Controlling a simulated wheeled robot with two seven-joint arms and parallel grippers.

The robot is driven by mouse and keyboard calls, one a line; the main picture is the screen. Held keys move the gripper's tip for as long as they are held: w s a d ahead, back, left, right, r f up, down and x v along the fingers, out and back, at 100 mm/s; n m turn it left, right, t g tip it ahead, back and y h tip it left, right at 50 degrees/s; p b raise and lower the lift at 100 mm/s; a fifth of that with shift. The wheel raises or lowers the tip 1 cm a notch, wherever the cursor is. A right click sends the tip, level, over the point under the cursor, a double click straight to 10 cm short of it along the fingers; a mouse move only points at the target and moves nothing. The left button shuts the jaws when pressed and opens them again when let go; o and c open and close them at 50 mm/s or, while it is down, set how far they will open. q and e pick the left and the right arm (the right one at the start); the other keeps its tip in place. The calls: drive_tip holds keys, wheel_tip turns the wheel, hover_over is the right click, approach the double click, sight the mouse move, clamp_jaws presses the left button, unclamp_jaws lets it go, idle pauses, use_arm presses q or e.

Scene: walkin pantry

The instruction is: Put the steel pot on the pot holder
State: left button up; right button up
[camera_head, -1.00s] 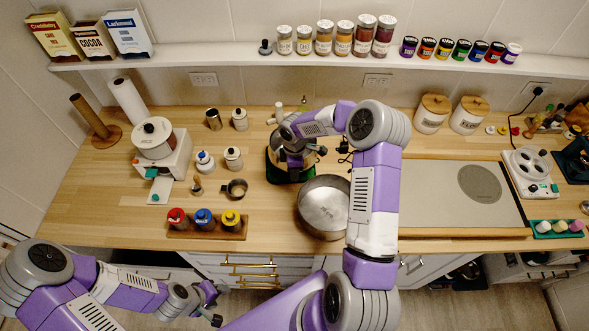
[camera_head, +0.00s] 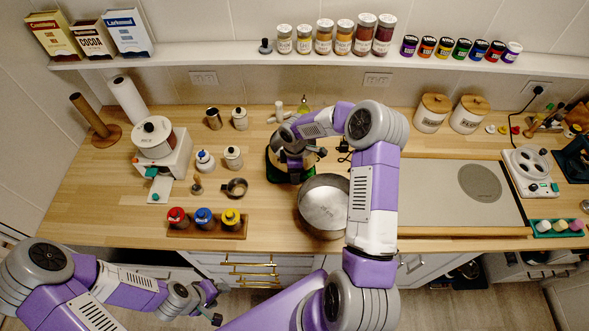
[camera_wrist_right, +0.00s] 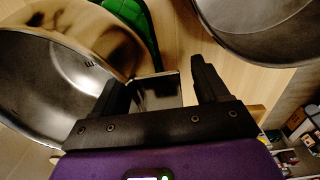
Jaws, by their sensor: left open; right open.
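The steel pot (camera_head: 279,149) is mostly hidden under my right arm in the head view, over a green and dark mat (camera_head: 272,170) that looks like the pot holder. The pot's shiny wall (camera_wrist_right: 45,95) fills the left of the right wrist view, with part of the green mat (camera_wrist_right: 128,14) beyond it. My right gripper (camera_wrist_right: 162,78) is open beside the pot, with a flat shiny piece, apparently its handle (camera_wrist_right: 158,90), between the fingers. Whether the pot's base rests flat is hidden. My left gripper (camera_head: 212,304) is open and empty, low in front of the counter.
A wide steel pan (camera_head: 323,205) stands close in front of the mat and also shows in the right wrist view (camera_wrist_right: 255,30). A flat cooktop (camera_head: 440,195) lies right.

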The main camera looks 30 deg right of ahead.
wheel_tip(320, 180, up, 12)
drive_tip(key=shift+r, duration=0.15)
idle(0.7)
